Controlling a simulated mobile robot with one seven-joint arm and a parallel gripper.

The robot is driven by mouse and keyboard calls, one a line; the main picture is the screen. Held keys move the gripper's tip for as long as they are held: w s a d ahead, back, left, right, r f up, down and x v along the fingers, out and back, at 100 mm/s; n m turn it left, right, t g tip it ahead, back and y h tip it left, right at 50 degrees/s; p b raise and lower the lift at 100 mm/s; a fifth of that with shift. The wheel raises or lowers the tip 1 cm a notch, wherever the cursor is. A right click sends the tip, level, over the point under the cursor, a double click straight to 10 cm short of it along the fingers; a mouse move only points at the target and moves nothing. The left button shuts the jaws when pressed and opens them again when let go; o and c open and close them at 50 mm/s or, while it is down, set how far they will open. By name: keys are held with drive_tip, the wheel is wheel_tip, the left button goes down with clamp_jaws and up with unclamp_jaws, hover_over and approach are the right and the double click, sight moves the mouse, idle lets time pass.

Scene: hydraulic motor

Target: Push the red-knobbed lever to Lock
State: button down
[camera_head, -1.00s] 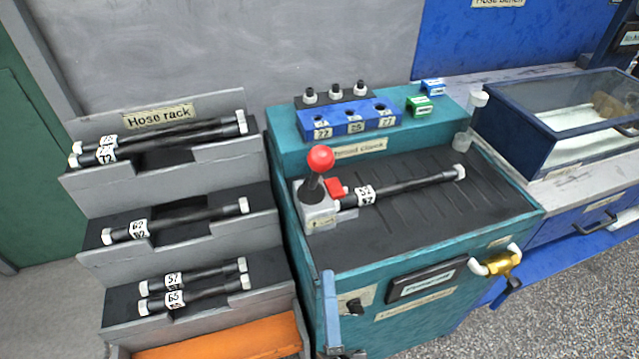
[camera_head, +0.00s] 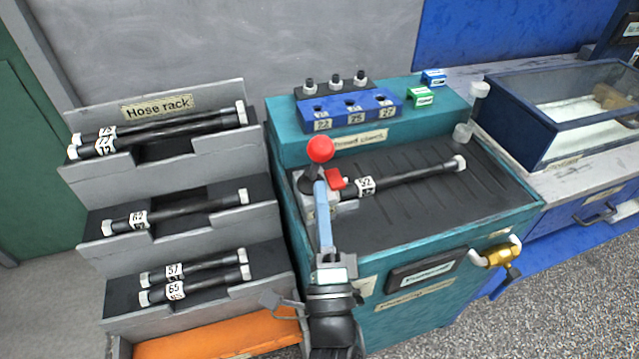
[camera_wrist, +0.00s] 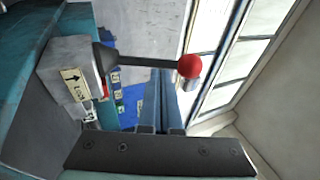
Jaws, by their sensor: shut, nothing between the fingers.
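The lever has a red ball knob (camera_head: 320,150) on a dark stem, rising from a grey clamp block (camera_head: 305,207) at the left end of the teal bench's black top. In the wrist view the red knob (camera_wrist: 190,66) is at upper right of centre, its stem running left to the block (camera_wrist: 70,60), which bears an arrow label that seems to read Lock. My gripper (camera_head: 321,187) is shut and empty, its blue-grey fingers pointing up in front of the block, just below the knob. In the wrist view the fingertips (camera_wrist: 162,75) are close beside the stem; contact cannot be told.
A black hose (camera_head: 410,176) lies on the bench top with its left end at the block, beside a red piece (camera_head: 336,178). A blue socket block (camera_head: 350,112) stands behind. A grey hose rack (camera_head: 205,145) is at left; a glass-lidded tank (camera_head: 540,120) is at right.

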drive_tip(key=shift+x, duration=1.2)
drive_tip(key=shift+r+p, duration=0.2)
drive_tip(key=shift+p, duration=0.2)
